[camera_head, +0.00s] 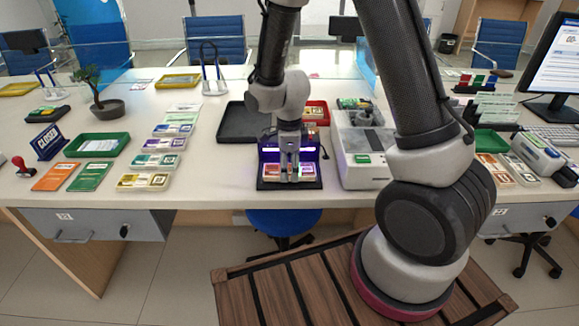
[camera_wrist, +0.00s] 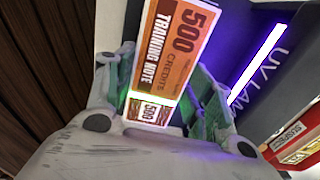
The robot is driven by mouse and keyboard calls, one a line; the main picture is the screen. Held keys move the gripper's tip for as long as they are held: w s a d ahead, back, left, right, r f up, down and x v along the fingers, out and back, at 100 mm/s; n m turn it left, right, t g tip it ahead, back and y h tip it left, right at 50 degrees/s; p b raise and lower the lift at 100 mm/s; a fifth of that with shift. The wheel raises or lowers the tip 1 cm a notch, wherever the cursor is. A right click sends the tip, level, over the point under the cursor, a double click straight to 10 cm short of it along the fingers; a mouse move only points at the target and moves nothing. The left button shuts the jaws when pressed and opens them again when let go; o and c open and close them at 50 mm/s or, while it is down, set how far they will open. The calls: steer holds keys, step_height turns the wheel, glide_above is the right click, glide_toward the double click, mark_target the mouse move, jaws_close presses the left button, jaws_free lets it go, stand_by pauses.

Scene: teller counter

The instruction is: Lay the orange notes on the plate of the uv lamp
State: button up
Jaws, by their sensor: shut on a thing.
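The uv lamp (camera_head: 270,153) is a dark purple box with a glowing violet tube and a black plate (camera_head: 264,186) in front. Its lit tube also shows in the wrist view (camera_wrist: 258,65). My gripper (camera_head: 289,178) points down over the plate. It is shut on the orange notes (camera_head: 272,172), a banded bundle marked 500 credits, training note, in the wrist view (camera_wrist: 172,45). The bundle lies roughly along the tube, its ends showing on both sides of my fingers. Whether its underside touches the plate cannot be told.
A red tray (camera_head: 326,119) stands behind the lamp at right, a black tray (camera_head: 235,132) behind at left. A white and grey machine (camera_head: 365,160) stands close to the lamp's right. Banded notes (camera_head: 143,182) lie to the left, with bare counter (camera_head: 215,180) between.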

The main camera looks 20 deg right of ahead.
mark_target(289, 169)
steer(key=shift+f, duration=0.1)
steer(key=o, duration=0.8)
steer(key=shift+c, duration=0.2)
step_height(289, 169, up, 12)
steer(key=s+d+r+n+t, duration=0.2)
steer(key=s+d+r+n, duration=0.4)
steer(key=d+r+n, duration=0.4)
steer(key=s+d+r+n+t, duration=0.1)
steer(key=s+d+r+n, duration=0.1)
steer(key=s+n, duration=0.3)
steer(key=s+d+r+n+t, duration=0.1)
steer(key=s+d+r+n, duration=0.2)
steer(key=s+r+n, duration=0.2)
steer(key=shift+s+r+n, duration=0.25)
steer(key=shift+s+n, duration=0.55)
steer(key=shift+s, duration=0.7)
